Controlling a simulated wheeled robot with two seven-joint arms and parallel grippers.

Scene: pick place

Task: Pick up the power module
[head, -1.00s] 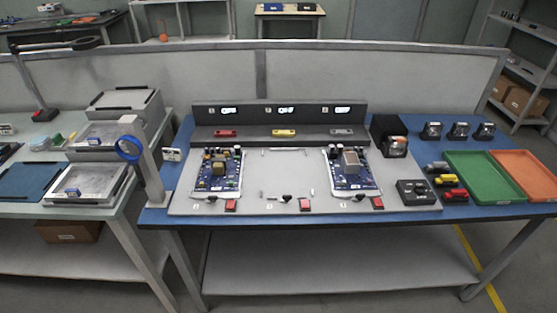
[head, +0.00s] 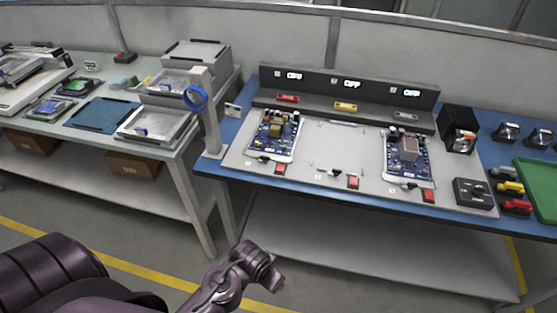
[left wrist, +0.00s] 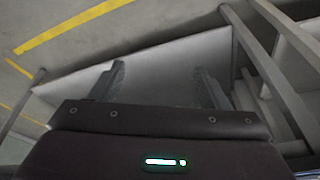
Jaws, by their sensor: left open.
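No label marks a power module, so I cannot tell which part it is. Candidates are small dark modules (head: 507,132) at the back right of the blue table (head: 232,160), and a similar module (head: 463,141) in a black holder (head: 452,120). Two blue circuit boards, left (head: 274,136) and right (head: 407,155), lie on the grey test panel (head: 336,152), each with a blocky component. My left gripper (head: 268,274) is low in front of the table, well apart from these parts. In the left wrist view its fingers (left wrist: 161,84) are spread and empty. My right gripper is not in view.
A blue ring on a grey post (head: 196,98) stands at the table's left end. A second bench (head: 176,151) with trays stands to the left. A green tray (head: 538,186) is at the right edge. The floor in front is open.

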